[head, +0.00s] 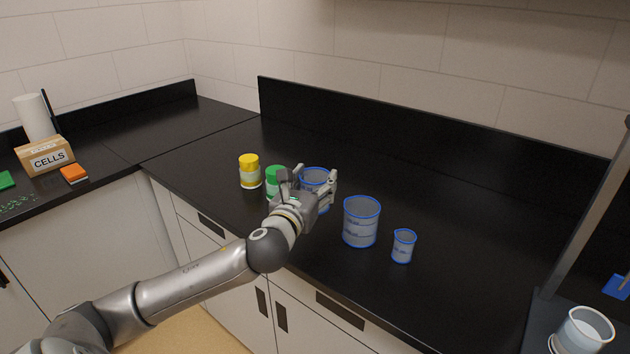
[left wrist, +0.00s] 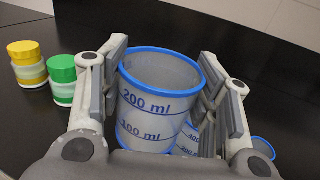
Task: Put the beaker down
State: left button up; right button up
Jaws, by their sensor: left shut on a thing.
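A clear beaker with a blue rim (head: 316,175) is between the fingers of my left gripper (head: 312,181). In the left wrist view the beaker (left wrist: 150,112) shows 100 ml and 200 ml marks and looks empty. My left gripper (left wrist: 160,95) is shut on it, one finger on each side. The beaker is upright over the black counter. Its base is hidden, so I cannot tell whether it touches the counter. My right gripper is not in view.
A larger beaker (head: 361,222) and a small beaker (head: 403,246) stand to the right. A yellow-lidded jar (head: 250,171) and a green-lidded jar (head: 275,183) stand to the left. A white cup (head: 583,330) is at the lower right.

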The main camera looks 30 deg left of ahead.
pick_arm(q)
jog(key=shift+s+d+r, duration=0.25)
jog(key=shift+s, duration=0.2)
jog(key=shift+s+d+r, duration=0.2)
jog(key=shift+s+d, duration=0.05)
jog(key=shift+s, duration=0.15)
jog(key=s+d+r+p, duration=0.2)
jog(key=d+r+p, duration=0.6)
jog(key=d, duration=0.4)
jog(key=w+a+f, duration=0.2)
jog(key=w+f, duration=0.4)
jog(key=f, duration=0.1)
jog(key=w+a+f+p, duration=0.1)
jog(key=w+a+f, duration=0.2)
jog(key=w+f, duration=0.3)
jog(key=shift+w+f, duration=0.2)
jog(key=shift+f, duration=0.2)
jog(key=shift+f+b, duration=0.35)
jog(key=shift+f, duration=0.3)
jog(key=o, duration=0.8)
jog(key=shift+o, duration=0.3)
